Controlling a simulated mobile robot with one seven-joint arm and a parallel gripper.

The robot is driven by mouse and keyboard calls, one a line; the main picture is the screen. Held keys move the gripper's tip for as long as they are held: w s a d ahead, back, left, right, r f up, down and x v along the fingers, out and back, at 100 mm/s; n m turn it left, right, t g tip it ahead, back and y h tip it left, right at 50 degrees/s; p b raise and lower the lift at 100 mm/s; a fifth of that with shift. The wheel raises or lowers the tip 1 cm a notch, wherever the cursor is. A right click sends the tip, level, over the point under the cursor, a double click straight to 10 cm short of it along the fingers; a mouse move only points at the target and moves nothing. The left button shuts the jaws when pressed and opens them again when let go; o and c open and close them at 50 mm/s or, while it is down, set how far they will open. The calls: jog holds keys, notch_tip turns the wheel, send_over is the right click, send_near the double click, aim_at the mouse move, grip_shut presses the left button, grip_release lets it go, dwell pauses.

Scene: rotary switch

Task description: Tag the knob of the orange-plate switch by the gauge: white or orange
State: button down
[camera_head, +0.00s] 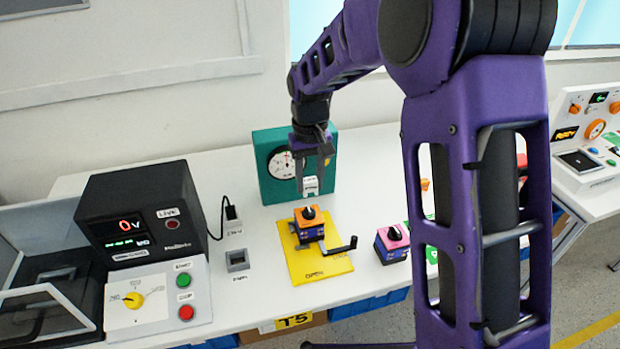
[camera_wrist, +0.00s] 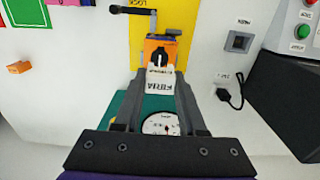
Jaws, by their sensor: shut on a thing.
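My gripper (camera_head: 316,176) is shut on a white tag (camera_head: 311,186) with dark lettering. The tag also shows between the fingertips in the wrist view (camera_wrist: 160,82). The orange-plate switch (camera_head: 303,228) stands on a yellow mat, below the gripper in the head view; its knob (camera_head: 309,212) is black with a white pointer line. The knob shows just beyond the tag in the wrist view (camera_wrist: 159,58). Whether tag and switch touch is unclear. The gauge (camera_head: 282,164), a white dial on a teal panel, stands behind. An orange block-like piece (camera_wrist: 19,67) lies apart on the table.
The yellow mat (camera_head: 330,268) also bears a black crank handle (camera_head: 341,246). A pink-plate switch (camera_head: 392,235) stands to its right. A black meter box (camera_head: 140,212) and a panel with buttons (camera_head: 158,298) stand left. My arm hides part of the table's right side.

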jog(key=b, duration=0.2)
send_over(310, 211)
jog(key=shift+f, duration=2.3)
jog(key=shift+f+b, duration=0.7)
jog(key=shift+f, duration=0.5)
jog(key=shift+c, duration=2)
grip_release()
notch_tip(310, 211, up, 18)
jog(key=p, duration=0.2)
jog(key=shift+f, duration=0.25)
